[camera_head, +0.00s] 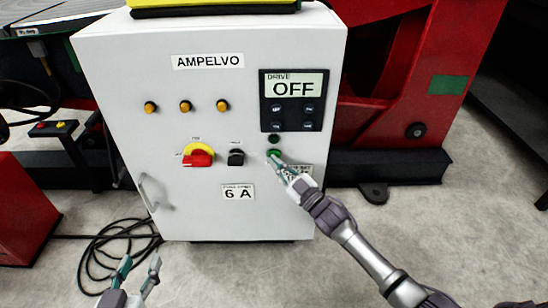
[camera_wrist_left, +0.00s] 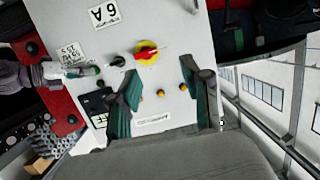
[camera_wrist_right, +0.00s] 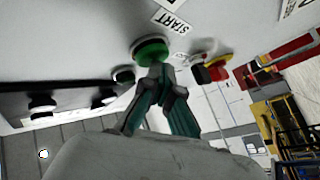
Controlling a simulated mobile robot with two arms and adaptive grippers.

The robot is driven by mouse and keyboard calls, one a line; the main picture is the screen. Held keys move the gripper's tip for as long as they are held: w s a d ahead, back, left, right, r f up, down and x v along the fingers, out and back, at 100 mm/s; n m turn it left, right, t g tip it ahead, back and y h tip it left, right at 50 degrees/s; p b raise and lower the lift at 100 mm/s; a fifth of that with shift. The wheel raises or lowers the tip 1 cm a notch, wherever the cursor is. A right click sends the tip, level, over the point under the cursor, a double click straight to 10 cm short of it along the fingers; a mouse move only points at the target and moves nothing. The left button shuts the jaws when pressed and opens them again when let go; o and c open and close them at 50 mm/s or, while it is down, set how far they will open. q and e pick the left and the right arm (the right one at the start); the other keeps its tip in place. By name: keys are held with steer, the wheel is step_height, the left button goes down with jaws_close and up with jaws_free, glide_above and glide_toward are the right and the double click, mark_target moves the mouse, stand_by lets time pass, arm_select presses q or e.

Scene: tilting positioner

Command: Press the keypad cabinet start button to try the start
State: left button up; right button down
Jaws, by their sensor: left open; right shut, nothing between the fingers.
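The white keypad cabinet (camera_head: 120,75) stands in front of me. Its drive display (camera_head: 294,88) reads OFF above several small dark keys. The green start button (camera_head: 273,153) is below the keypad, with a partly covered label beside it. My right gripper (camera_head: 276,160) is shut and empty, its fingertips at the button. In the right wrist view the green button (camera_wrist_right: 151,50) is just beyond the fingertips (camera_wrist_right: 160,72), with a START label (camera_wrist_right: 171,24) near it; I cannot tell whether they touch. My left gripper (camera_head: 140,266) is open and empty, low at the left before the cabinet.
The cabinet front also has a red and yellow rotary switch (camera_head: 198,155), a black knob (camera_head: 236,157), amber lamps (camera_head: 185,106) and a door handle (camera_head: 154,193). Black cables (camera_head: 105,250) lie on the floor at left. Red machinery (camera_head: 425,75) stands behind at right.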

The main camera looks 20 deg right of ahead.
arm_select(q)
steer(key=shift+s+a+f+g+y+p, duration=0.15)
steer(key=shift+s+a+f+g+p, duration=0.1)
steer(key=shift+s+f+g, duration=0.4)
steer(key=shift+s+a+f+g+y+p, duration=0.1)
steer(key=shift+s+a+f+g+y, duration=0.2)
steer(key=shift+f, duration=0.5)
steer(key=shift+s+a+f+g+y+p, duration=0.1)
steer(key=shift+s+a+f+g+p, duration=0.1)
steer(key=shift+s+f+g, duration=0.35)
arm_select(e)
steer(key=shift+s+a, duration=0.25)
steer(key=shift+s, duration=0.6)
arm_select(q)
steer(key=shift+w+f, duration=0.15)
steer(key=shift+f, duration=0.05)
